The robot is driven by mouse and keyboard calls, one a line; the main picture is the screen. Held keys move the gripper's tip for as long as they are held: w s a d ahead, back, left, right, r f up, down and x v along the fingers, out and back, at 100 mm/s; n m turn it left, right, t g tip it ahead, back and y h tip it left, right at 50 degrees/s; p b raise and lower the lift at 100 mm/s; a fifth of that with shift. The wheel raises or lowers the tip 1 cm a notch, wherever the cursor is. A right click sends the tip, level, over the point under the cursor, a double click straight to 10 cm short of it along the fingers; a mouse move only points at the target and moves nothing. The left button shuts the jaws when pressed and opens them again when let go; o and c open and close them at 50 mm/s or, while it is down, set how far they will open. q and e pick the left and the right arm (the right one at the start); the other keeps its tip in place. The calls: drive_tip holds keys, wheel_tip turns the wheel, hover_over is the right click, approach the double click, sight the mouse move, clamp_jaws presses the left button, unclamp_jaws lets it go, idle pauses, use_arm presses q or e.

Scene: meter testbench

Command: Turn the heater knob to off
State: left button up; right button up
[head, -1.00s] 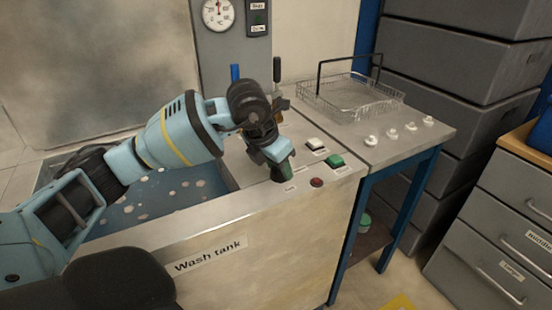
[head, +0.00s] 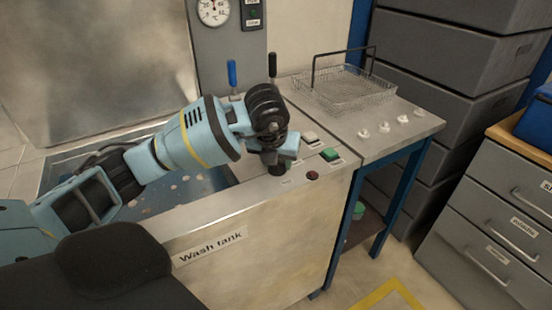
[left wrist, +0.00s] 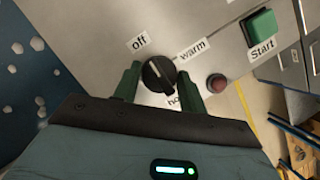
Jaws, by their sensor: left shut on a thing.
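The heater knob (left wrist: 158,74) is round and black with a white pointer mark, set in the bench top. In the left wrist view the mark points to the upper left, towards the "off" label (left wrist: 138,42). The "warm" label (left wrist: 192,50) is to its right, and the "hot" label below is partly covered. My left gripper (left wrist: 159,72) is shut on the knob, one green finger on each side. In the head view my left gripper (head: 278,162) points down at the bench top and largely hides the knob. My right gripper is not in view.
A green Start button (left wrist: 261,24) and a red round button or lamp (left wrist: 217,83) sit to the right of the knob. A white switch (head: 311,138) is behind. Two upright levers, one blue (head: 232,75), stand at the back. The wash tank (head: 190,190) opens at left.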

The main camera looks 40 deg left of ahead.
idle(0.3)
use_arm(q)
drive_tip(key=o, duration=1)
drive_tip(key=shift+c, duration=0.2)
drive_tip(key=shift+r, duration=0.1)
drive_tip(key=v, duration=0.7)
drive_tip(key=shift+s+r, duration=0.15)
drive_tip(key=shift+r, duration=0.15)
